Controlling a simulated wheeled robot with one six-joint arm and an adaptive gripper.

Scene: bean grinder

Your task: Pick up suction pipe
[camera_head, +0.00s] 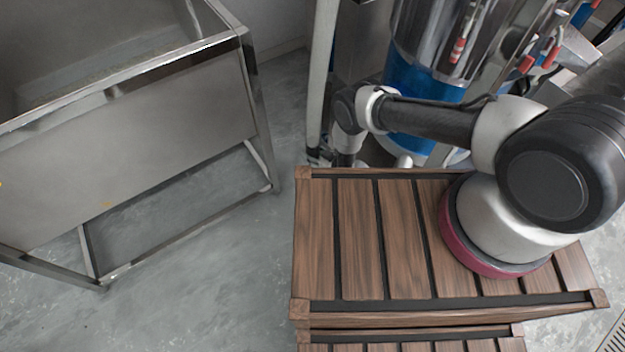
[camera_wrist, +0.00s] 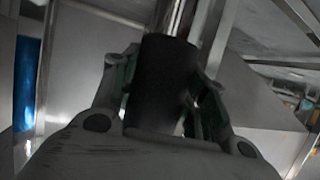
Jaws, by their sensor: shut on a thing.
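The suction pipe (camera_wrist: 160,75) shows in the wrist view as a thick black sleeve with a shiny metal tube running up from it. My gripper (camera_wrist: 163,98) is shut around the black sleeve, one finger on its left side and one on its right. The lower part of the sleeve is hidden behind the gripper's body. In the head view my arm reaches left over the wooden platform and bends down behind its far edge. The gripper's fingers and the pipe cannot be made out clearly there.
A wooden slatted platform (camera_head: 358,240) is in front. A steel bin on legs (camera_head: 150,150) stands at the left, with bare concrete floor between. A machine with a blue band (camera_head: 408,80) stands close behind my arm. A pale upright post (camera_head: 322,70) is beside my wrist.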

